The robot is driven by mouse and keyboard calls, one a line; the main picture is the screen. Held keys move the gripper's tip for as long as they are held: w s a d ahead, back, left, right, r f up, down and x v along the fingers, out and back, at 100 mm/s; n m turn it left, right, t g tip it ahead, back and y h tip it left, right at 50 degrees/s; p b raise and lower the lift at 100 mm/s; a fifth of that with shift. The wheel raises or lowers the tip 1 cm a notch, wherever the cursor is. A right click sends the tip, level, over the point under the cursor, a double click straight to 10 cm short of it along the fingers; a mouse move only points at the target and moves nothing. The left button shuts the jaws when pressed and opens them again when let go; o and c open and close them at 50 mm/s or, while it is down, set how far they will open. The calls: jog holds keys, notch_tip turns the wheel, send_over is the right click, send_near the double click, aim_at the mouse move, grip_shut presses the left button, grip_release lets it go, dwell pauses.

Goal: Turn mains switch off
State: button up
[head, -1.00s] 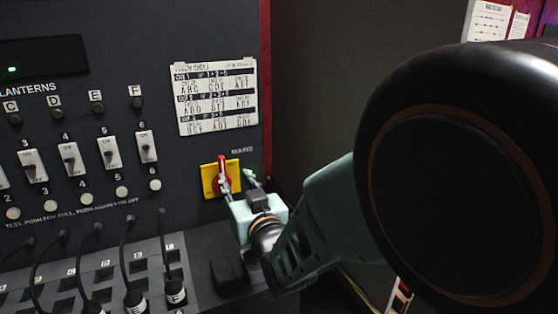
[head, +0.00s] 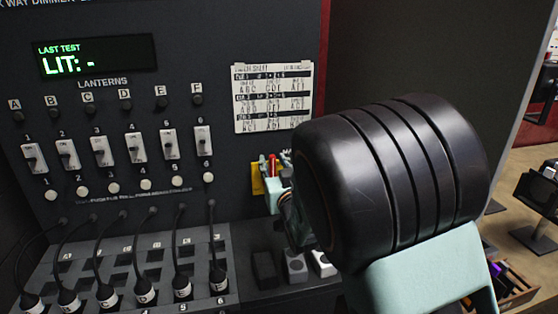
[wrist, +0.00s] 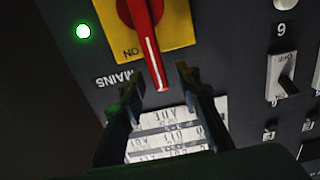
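The mains switch has a red handle with a white line (wrist: 149,45) on a yellow plate (wrist: 178,25); the wrist view shows the panel upside down. An "ON" mark shows on the plate, and a green lamp (wrist: 83,31) glows beside it. My gripper (wrist: 157,80) is open, one finger on each side of the handle's tip; contact cannot be told. In the head view the red handle (head: 272,164) stands about upright on the yellow plate (head: 257,180). My gripper (head: 280,180) is in front of the plate, partly hidden by my arm.
The panel holds a lit display (head: 97,57) reading "LIT: -", rows of knobs, rocker switches and buttons. A white chart (head: 273,97) is above the mains switch. Plugged cables (head: 140,255) cross the desk below. Small dark and white blocks (head: 294,266) sit under my gripper.

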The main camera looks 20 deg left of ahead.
jog(key=shift+w+a, duration=0.1)
jog(key=shift+w, duration=0.05)
grip_shut()
